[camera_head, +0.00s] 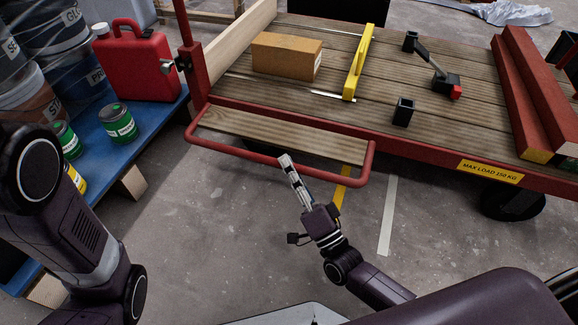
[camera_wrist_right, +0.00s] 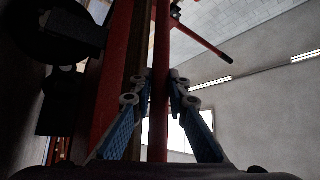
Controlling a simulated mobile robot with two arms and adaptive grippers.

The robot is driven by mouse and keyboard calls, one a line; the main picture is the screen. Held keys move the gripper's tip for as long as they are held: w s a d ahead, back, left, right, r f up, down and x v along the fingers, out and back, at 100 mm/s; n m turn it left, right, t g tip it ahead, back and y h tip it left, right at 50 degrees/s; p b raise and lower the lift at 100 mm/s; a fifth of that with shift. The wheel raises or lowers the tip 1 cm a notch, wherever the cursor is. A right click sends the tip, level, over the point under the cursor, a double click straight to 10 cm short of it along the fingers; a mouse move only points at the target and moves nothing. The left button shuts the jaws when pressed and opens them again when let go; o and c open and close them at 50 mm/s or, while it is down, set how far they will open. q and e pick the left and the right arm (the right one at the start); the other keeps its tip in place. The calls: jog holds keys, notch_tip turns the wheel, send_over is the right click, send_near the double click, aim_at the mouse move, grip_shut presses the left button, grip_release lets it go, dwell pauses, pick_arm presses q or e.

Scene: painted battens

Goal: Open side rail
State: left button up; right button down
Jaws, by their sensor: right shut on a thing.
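The side rail (camera_head: 225,149) is a red tube loop along the near side of a cart, with a wooden plank (camera_head: 270,130) inside it. It reaches outward from the cart's red deck edge, with the floor showing below. My right gripper (camera_head: 285,160) is at the middle of the rail's outer tube. In the right wrist view, the gripper's fingers (camera_wrist_right: 160,90) stand on both sides of the red tube (camera_wrist_right: 159,125) and are shut on it. My left arm shows at the left, but its gripper is out of view.
The cart's wooden deck (camera_head: 300,95) carries a cardboard box (camera_head: 287,55), a yellow level (camera_head: 358,62), a black clamp-like tool (camera_head: 435,66) and red battens (camera_head: 532,95). A blue platform (camera_head: 150,135) at left holds a red can (camera_head: 135,62) and paint tins. The floor (camera_head: 230,235) below is open.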

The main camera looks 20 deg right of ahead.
jog(key=shift+w+d+r, duration=0.2)
jog(key=shift+w+d, duration=0.05)
jog(key=c, duration=2.2)
grip_release()
jog(key=o, duration=0.3)
jog(key=shift+a, duration=0.1)
jog(key=shift+s+f, duration=0.1)
jog(key=v, duration=1.2)
